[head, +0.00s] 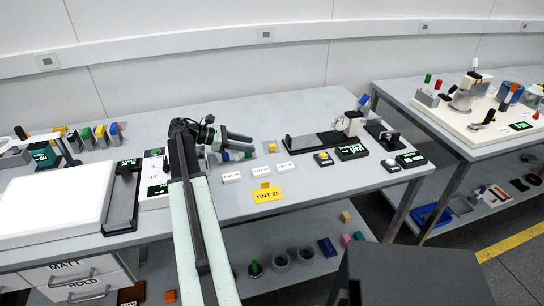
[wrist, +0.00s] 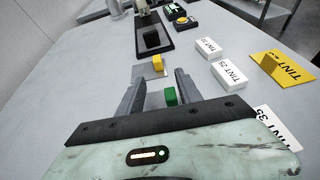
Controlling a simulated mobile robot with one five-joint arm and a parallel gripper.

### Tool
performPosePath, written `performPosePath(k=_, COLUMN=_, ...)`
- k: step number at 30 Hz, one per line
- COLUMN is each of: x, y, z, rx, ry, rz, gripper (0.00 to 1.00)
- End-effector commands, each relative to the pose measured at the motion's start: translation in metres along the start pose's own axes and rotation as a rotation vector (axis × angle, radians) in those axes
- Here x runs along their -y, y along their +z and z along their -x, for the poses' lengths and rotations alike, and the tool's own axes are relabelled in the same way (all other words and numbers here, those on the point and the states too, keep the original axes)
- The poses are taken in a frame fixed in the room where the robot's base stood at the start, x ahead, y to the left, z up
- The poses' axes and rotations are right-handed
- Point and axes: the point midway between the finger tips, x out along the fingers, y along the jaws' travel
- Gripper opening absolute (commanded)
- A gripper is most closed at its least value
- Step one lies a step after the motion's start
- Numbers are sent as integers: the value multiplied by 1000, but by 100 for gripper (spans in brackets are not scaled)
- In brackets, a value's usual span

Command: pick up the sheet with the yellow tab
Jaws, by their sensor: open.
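The yellow tab (wrist: 157,62) stands on a thin grey sheet (wrist: 139,71) that lies flat on the table, just beyond my fingertips in the wrist view. In the head view the yellow tab (head: 272,147) is right of my gripper (head: 249,143). My gripper (wrist: 159,76) is open, with nothing held between its fingers. A green tab (wrist: 170,96) shows between the fingers, nearer the palm; I cannot tell whether the fingers touch it. Any sheet under the green tab is hidden or too hard to make out.
A black tray (wrist: 152,35) lies beyond the yellow tab. A bright light panel (head: 52,204) is at the left. Bare table lies left of my gripper in the wrist view.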

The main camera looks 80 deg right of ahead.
Motion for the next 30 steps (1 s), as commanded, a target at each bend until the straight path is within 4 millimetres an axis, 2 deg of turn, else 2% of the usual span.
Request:
performPosePath(k=3, x=0, y=1, z=-4, rx=0, ry=-2, rz=-1, gripper=42)
performPosePath(k=9, x=0, y=1, z=-28, rx=0, ry=-4, rz=-2, gripper=42)
performPosePath(k=14, x=-1, y=3, z=-34, rx=0, ry=-4, rz=-2, gripper=42)
performPosePath(k=22, x=-3, y=4, z=-78, rx=0, ry=-5, rz=-2, gripper=42)
performPosePath(k=29, x=-4, y=7, z=-80, rx=0, ry=-4, rz=-2, gripper=42)
performPosePath(k=30, x=-4, y=7, z=-80, rx=0, ry=-4, rz=-2, gripper=31)
